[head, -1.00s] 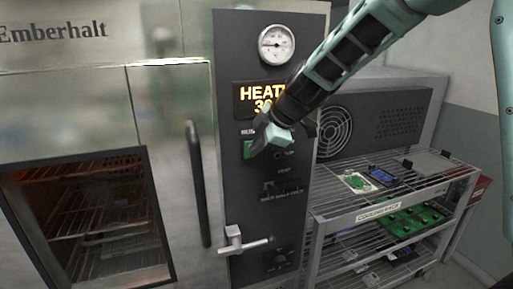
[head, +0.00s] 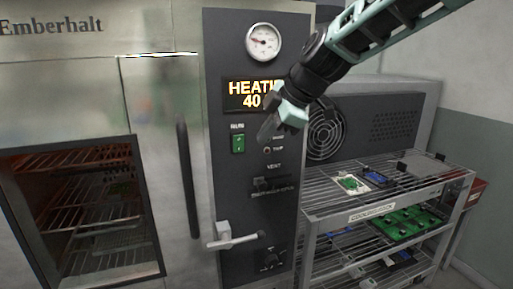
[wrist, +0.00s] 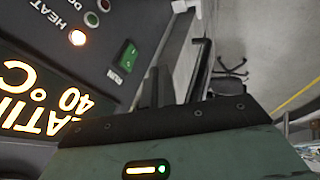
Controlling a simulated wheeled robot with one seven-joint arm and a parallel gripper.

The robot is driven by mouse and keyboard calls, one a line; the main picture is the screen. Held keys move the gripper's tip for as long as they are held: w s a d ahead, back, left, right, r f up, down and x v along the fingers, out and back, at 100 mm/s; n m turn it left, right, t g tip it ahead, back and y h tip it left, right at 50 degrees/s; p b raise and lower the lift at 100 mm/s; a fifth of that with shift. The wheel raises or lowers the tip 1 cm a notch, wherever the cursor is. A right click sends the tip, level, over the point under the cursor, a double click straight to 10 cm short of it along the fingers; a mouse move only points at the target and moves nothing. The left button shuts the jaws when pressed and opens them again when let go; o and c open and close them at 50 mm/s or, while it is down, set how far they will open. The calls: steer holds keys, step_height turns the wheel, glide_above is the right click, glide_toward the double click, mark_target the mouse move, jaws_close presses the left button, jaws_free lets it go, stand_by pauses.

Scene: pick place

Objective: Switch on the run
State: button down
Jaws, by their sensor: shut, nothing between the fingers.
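The green RUN switch (head: 238,143) sits on the dark control panel (head: 225,200) of the oven, below the display. It also shows in the wrist view (wrist: 122,62), with the word RUN beside it. The display (head: 252,95) glows orange and reads HEATING with 40 °C partly hidden by my arm. My gripper (head: 267,132) is shut and empty, just right of the switch and apart from it. Its dark fingers show in the wrist view (wrist: 178,80). A lamp by the label HEAT (wrist: 77,37) is lit.
The oven door's long handle (head: 188,180) and a lever latch (head: 228,238) stick out left of and below the switch. A vent slider (head: 265,184) and knob (head: 270,260) are lower on the panel. A wire rack (head: 375,215) with circuit boards stands at the right.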

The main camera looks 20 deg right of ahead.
steer(key=v, duration=0.3)
steer(key=shift+s+f+b, duration=0.1)
steer(key=shift+s+b, duration=0.1)
steer(key=shift+b, duration=0.15)
